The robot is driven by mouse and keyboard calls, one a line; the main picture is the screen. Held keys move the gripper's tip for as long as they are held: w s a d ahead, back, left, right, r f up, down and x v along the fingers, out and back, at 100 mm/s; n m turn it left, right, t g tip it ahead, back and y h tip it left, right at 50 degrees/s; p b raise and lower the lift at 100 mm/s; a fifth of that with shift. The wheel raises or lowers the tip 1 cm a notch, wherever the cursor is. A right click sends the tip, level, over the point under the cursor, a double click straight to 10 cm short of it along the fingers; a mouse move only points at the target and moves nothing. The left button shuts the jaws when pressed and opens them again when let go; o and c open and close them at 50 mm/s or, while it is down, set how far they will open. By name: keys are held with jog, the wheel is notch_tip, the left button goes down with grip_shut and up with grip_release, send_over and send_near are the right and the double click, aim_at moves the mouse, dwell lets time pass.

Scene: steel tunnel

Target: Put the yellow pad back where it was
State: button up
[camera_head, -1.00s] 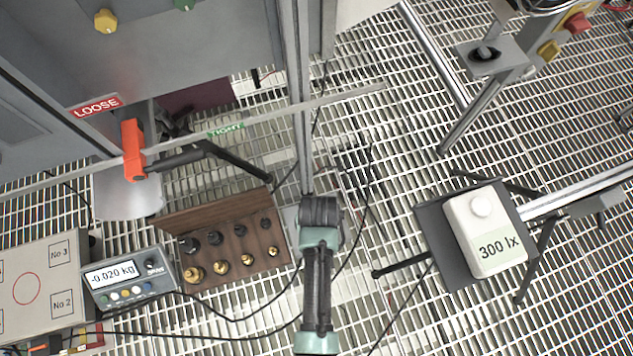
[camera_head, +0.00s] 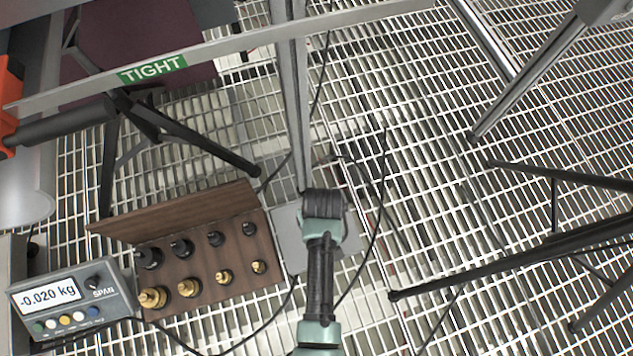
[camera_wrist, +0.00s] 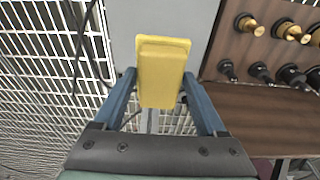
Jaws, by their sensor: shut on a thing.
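The yellow pad (camera_wrist: 164,58) is in the upper middle of the wrist view. My gripper (camera_wrist: 159,76) is shut on it, with one blue finger at each side. The pad stands out past the fingertips, in front of a flat grey plate (camera_wrist: 125,22). I cannot tell whether the pad touches the plate. In the head view my arm hides the gripper and the pad. The grey plate shows there beside my arm (camera_head: 287,236).
A wooden block with several brass and black weights (camera_head: 200,262) stands close left of my arm. A scale display (camera_head: 72,305) reads -0.020 kg. Black stand legs (camera_head: 510,262) are at right. Cables run over the grating.

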jog(key=f+b, duration=0.1)
jog(key=f, duration=0.1)
jog(key=w+f+b, duration=0.1)
jog(key=f, duration=0.1)
jog(key=shift+w+b, duration=0.1)
jog(key=shift+b, duration=0.2)
notch_tip(320, 180, down, 9)
jog(key=b, duration=0.7)
jog(key=shift+f, duration=0.2)
jog(key=shift+f, duration=0.15)
jog(key=o, duration=1.2)
jog(key=shift+o, duration=0.2)
jog(key=r+p, duration=0.3)
jog(key=r, duration=0.1)
jog(key=s+r+p, duration=0.1)
jog(key=r+p, duration=0.1)
jog(key=r, duration=0.2)
jog(key=r+p, duration=0.3)
jog(key=r, duration=0.1)
jog(key=shift+s+d+r+p, duration=0.15)
jog(key=shift+s+d+p, duration=0.15)
jog(key=shift+s, duration=0.1)
